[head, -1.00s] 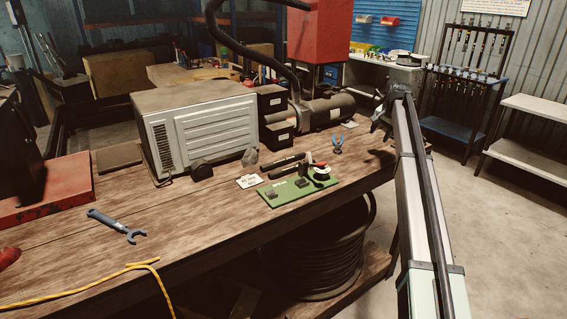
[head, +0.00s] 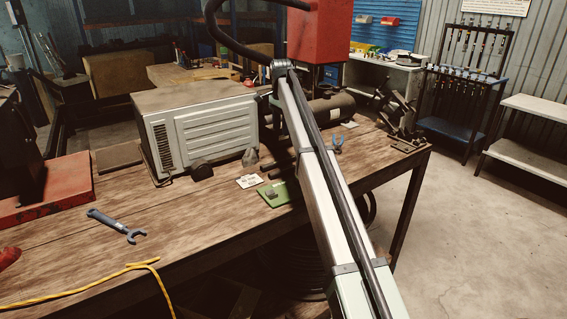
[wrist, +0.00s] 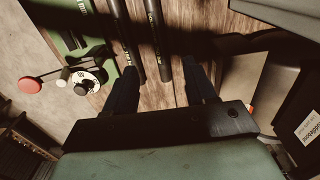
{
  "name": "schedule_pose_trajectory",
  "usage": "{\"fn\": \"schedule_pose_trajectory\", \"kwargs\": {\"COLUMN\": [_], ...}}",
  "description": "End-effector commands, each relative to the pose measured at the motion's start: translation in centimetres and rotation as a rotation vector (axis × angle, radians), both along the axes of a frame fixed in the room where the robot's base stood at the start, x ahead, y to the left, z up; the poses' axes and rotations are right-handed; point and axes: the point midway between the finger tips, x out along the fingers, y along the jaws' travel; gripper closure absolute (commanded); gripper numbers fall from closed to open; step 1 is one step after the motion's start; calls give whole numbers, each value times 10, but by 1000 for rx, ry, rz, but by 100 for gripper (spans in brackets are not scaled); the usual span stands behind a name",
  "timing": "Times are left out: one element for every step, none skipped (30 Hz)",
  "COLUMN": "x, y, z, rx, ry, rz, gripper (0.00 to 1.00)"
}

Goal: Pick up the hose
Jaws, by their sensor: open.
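Two dark hose pieces lie side by side on the wooden bench in the wrist view: one nearer the middle (wrist: 156,40) and one to its left (wrist: 123,35). Both bear small pale print. My gripper (wrist: 160,80) is open, with one dark finger on each side of the middle hose. The left finger overlaps the lower end of the left hose in this view. I cannot tell whether either finger touches a hose.
A green board (head: 276,195) lies close by; the wrist view also shows a white spool (wrist: 84,83) and a red round part (wrist: 30,85). A white-sided machine (head: 205,135) stands behind to the left. A blue-handled wrench (head: 113,223) and yellow cord lie on the bench's front left.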

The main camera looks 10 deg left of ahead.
Motion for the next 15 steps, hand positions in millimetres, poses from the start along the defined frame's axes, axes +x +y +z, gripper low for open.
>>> {"fn": "schedule_pose_trajectory", "kwargs": {"x": [0, -1, -1, -1, -1, -1, -1, -1, -1, -1, -1, -1, 0, 0, 0], "y": [-1, -1, -1, -1, -1, -2, -2, -2, -2, -2, -2, -2, -2, -2, -2], "z": [-5, -8, -12, -16, -20, -27, -32, -38, -45, -50, -55, -62, -66, -71, -75], "rx": [-1, -1, 0, 0, 0, 1, 1, 0, 0, 0, 0, 1, 1, 1, 1], "ry": [1, 1, 1, 1, 1, 1, 1, 1, 1, 1, 1, 1, 1, 1, 1], "rz": [0, 0, 0, 0, 0, 0, 0, 1, 1, 1, 1, 1, 1, 1, 1], "gripper": [45, 45, 45, 45, 45, 45, 45, 45, 45, 45, 45, 45, 45, 45, 45]}}
